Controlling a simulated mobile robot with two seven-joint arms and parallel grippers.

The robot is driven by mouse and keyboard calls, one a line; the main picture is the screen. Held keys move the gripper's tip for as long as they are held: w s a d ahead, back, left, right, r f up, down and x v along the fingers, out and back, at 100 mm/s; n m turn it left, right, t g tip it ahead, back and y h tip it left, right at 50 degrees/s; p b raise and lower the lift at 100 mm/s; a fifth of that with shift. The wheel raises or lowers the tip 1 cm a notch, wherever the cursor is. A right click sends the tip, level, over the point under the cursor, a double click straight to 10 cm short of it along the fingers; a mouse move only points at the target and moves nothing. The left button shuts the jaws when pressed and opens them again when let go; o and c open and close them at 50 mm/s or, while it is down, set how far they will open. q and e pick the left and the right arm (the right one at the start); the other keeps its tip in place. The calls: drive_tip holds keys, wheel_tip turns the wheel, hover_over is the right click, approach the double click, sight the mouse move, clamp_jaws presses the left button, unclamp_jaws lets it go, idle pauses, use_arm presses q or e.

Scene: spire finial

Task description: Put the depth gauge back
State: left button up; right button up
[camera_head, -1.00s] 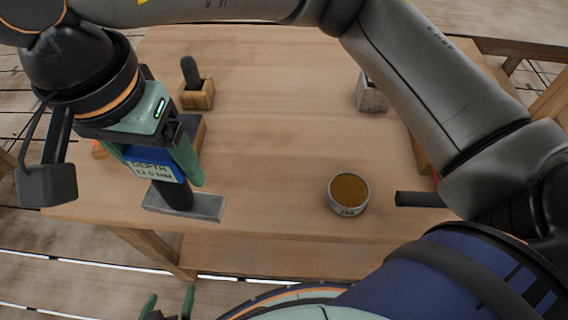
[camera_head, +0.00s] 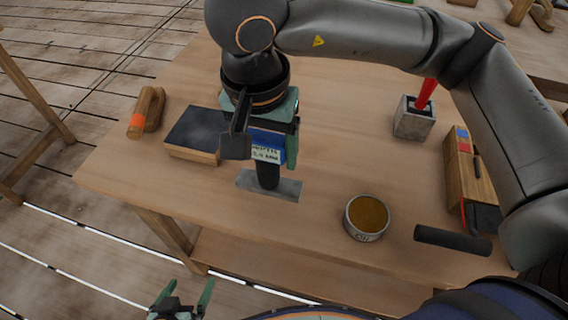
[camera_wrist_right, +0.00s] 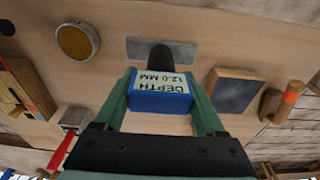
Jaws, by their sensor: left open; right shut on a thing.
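The depth gauge (camera_head: 267,152) has a blue body with a white label and a dark cylinder below it. In the right wrist view, the gauge (camera_wrist_right: 161,90) sits between the green fingers, its label reading "DEPTH 12.0 MM". My right gripper (camera_head: 265,145) is shut on the blue body, with the gauge roughly upright. The cylinder's lower end is in front of or on a flat grey plate (camera_head: 288,188) on the table; I cannot tell whether they touch. My left gripper (camera_head: 183,297) is open and empty at the bottom left, off the table's front edge.
A dark-topped wooden block (camera_head: 195,132) and a wooden piece with an orange band (camera_head: 147,112) lie left. A round tin (camera_head: 366,217), a dark rod (camera_head: 452,240), a grey block with a red handle (camera_head: 413,118) and a wooden box (camera_head: 462,175) stand right.

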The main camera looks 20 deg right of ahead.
drive_tip(key=d+f, duration=0.1)
drive_tip(key=f, duration=0.1)
drive_tip(key=w+d+f, duration=0.1)
drive_tip(key=f, duration=0.1)
drive_tip(key=d+f, duration=0.1)
drive_tip(key=f, duration=0.2)
drive_tip(key=shift+w, duration=0.3)
drive_tip(key=shift+f, duration=0.1)
drive_tip(key=shift+f+b, duration=0.2)
drive_tip(key=shift+b, duration=0.1)
drive_tip(key=o, duration=1.5)
drive_tip(key=shift+r, duration=0.1)
